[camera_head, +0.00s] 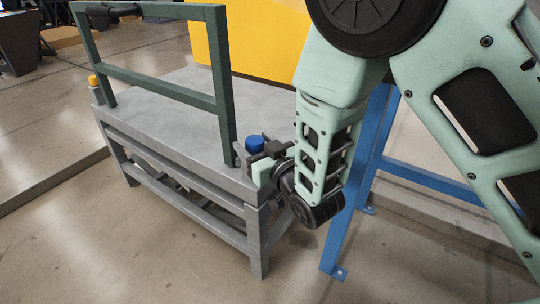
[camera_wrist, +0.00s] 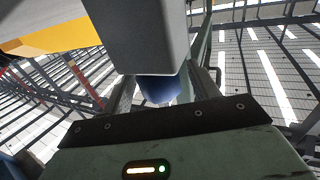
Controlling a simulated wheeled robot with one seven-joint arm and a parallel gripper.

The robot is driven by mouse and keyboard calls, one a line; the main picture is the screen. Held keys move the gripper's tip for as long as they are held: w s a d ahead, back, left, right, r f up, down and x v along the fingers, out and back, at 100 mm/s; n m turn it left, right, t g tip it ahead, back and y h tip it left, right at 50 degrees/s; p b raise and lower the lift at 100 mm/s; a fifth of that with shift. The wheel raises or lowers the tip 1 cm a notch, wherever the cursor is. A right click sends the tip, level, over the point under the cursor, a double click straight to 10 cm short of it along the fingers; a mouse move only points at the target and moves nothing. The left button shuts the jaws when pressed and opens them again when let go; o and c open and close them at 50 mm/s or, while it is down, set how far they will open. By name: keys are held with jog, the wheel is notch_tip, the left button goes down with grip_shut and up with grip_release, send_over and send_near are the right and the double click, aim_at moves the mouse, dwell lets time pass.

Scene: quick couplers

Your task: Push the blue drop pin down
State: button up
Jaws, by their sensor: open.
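The blue drop pin (camera_head: 255,143) shows as a rounded blue cap at the near right corner of the grey table in the head view. It also shows in the wrist view (camera_wrist: 160,90), partly hidden by a grey block (camera_wrist: 140,40) in front of it. My gripper (camera_head: 264,155) is at that corner, right beside the blue pin, with its jaws open. The blue pin appears between the jaws in the wrist view. I cannot tell whether a jaw touches the pin. The lower part of the pin is hidden.
A green tube frame (camera_head: 225,90) stands upright on the grey table (camera_head: 170,100). A yellow-capped pin (camera_head: 94,82) is at the table's far left. A blue stand (camera_head: 345,220) is close behind my arm, and a yellow panel (camera_head: 260,35) is at the back. Floor in front is clear.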

jog(key=p+v, duration=1.2)
jog(key=v, duration=0.5)
dwell(0.4)
